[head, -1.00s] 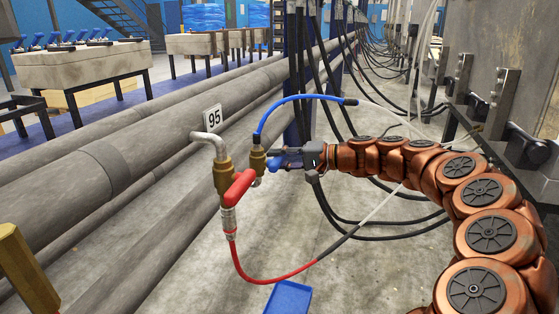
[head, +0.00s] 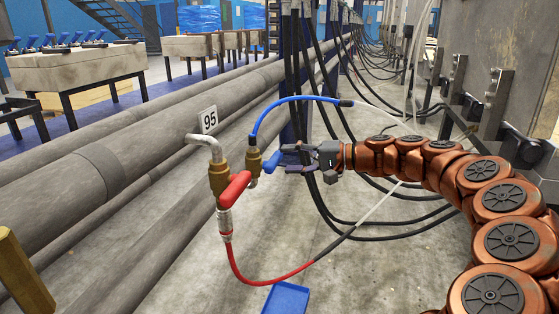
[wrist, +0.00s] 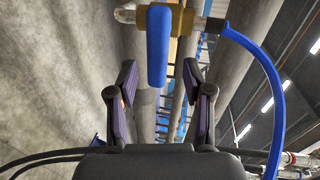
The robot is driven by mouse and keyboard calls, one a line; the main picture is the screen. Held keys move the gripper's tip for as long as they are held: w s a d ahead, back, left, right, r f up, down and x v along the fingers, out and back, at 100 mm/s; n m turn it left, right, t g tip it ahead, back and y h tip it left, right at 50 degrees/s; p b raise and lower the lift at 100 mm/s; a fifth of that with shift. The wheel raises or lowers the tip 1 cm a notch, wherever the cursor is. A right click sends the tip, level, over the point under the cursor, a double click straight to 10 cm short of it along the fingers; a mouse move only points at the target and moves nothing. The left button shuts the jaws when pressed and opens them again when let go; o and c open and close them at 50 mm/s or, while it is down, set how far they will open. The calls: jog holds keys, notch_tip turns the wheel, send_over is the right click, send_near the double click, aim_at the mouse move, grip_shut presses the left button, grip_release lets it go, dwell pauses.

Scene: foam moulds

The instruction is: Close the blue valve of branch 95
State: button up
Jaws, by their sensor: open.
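The blue valve handle (head: 272,163) is on the brass branch fitting beside the sign 95 (head: 209,120). In the wrist view, the blue handle (wrist: 158,45) lies along the picture's height, joined at its top to the brass body (wrist: 186,20). My gripper (head: 285,160) is just right of the handle. In the wrist view, the fingers of my gripper (wrist: 160,78) are spread apart, with the handle mostly beyond their tips and nothing held. A blue hose (head: 290,101) arches up from the valve.
A red valve handle (head: 235,189) with a red hose (head: 262,280) is close by, left and below. Black hoses (head: 325,205) hang behind my gripper. Large grey pipes (head: 110,165) run on the left. A blue tray (head: 286,298) is below.

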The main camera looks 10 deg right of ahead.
jog(key=v, duration=0.7)
jog(key=shift+s, duration=0.1)
jog(key=s+a+r+n+g+h+p, duration=0.2)
jog(key=s+a+r+n+g+p, duration=0.1)
jog(key=s+a+r+p, duration=0.45)
jog(key=s+a+r+n+g+h+p, duration=0.25)
jog(key=s+a+r+p, duration=0.25)
jog(key=s+a+p, duration=0.4)
jog(key=s+d+r+g+h+p, duration=0.1)
jog(key=s+d+h+p, duration=0.3)
jog(key=s+p, duration=0.5)
jog(key=s+d+r+g+h+p, duration=0.2)
jog(key=s+d+h+p, duration=0.3)
jog(key=s, duration=1.1)
jog(key=d+p, duration=0.3)
jog(key=p, duration=0.1)
jog(key=shift+d+r+m+g, duration=0.15)
jog(key=shift+r+m+g, duration=0.05)
jog(key=shift+m+g, duration=0.15)
